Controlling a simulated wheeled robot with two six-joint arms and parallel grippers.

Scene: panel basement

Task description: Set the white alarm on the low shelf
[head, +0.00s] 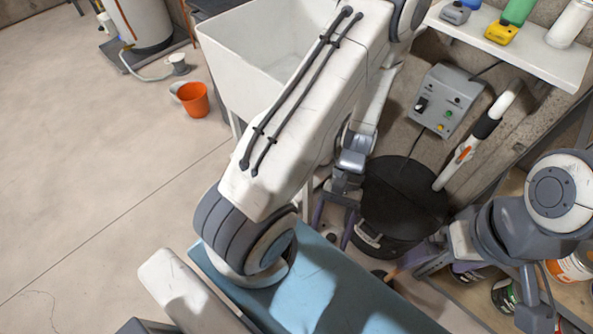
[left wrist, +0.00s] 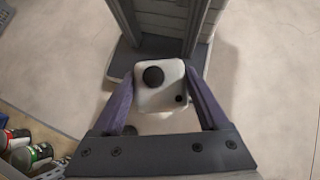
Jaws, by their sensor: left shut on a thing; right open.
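The white alarm (left wrist: 160,88) is a small white box with a black round knob and a small black dot. In the left wrist view my left gripper (left wrist: 163,92) is shut on it, with a purple finger on each side. In the head view that gripper (head: 333,222) hangs below my left arm, beside the black bin; the alarm is mostly hidden there. My right gripper (head: 420,262) is open at the lower right, in front of the wooden low shelf (head: 455,290), which holds several cans. The shelf also shows at the left wrist view's lower left.
A black bin (head: 402,205) stands by the wall under a grey control box (head: 447,100). A white sink (head: 260,60) is at upper centre. An upper white shelf (head: 520,50) holds bottles. An orange bucket (head: 194,99) stands on the floor, which is open at left.

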